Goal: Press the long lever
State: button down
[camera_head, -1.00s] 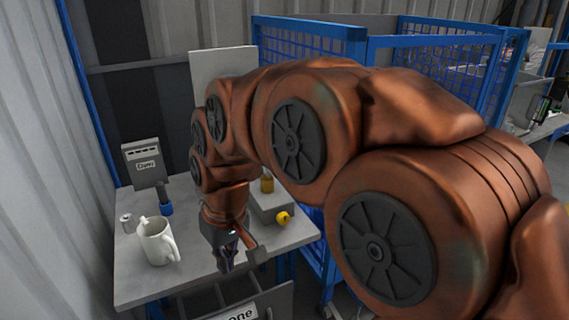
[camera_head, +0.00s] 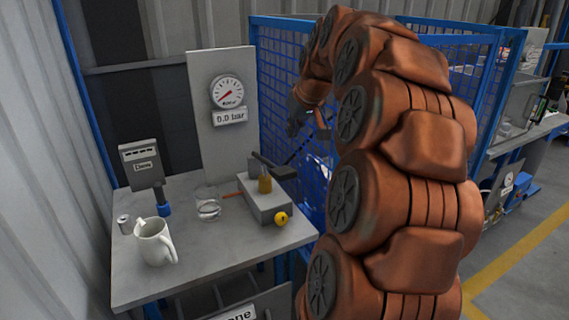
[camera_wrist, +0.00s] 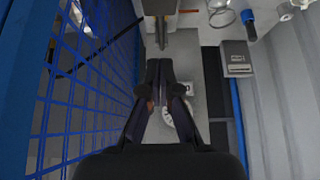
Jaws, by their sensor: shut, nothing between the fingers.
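In the head view my gripper (camera_head: 310,135) is above and right of the lever, small and dark against the blue mesh. The gauge (camera_head: 227,92) above a "0.0 bar" label stands behind the pump.
Blue mesh fencing (camera_head: 285,75) stands close behind and right of my gripper. The table's front is clear.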

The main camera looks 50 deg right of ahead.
jog(key=p, duration=0.3)
send_over(281, 169)
jog(key=s, duration=0.1)
jog(key=f, duration=0.9)
jog(key=shift+s+a+f, duration=0.2)
jog(key=shift+a, duration=0.05)
jog(key=shift+s+f+p, duration=0.15)
jog(key=shift+f+p, duration=0.2)
jog(key=shift+f, duration=0.35)
jog(key=shift+s+f+p, duration=0.15)
jog(key=shift+f+p, duration=0.15)
jog(key=shift+f, duration=0.35)
jog(key=shift+f, duration=0.15)
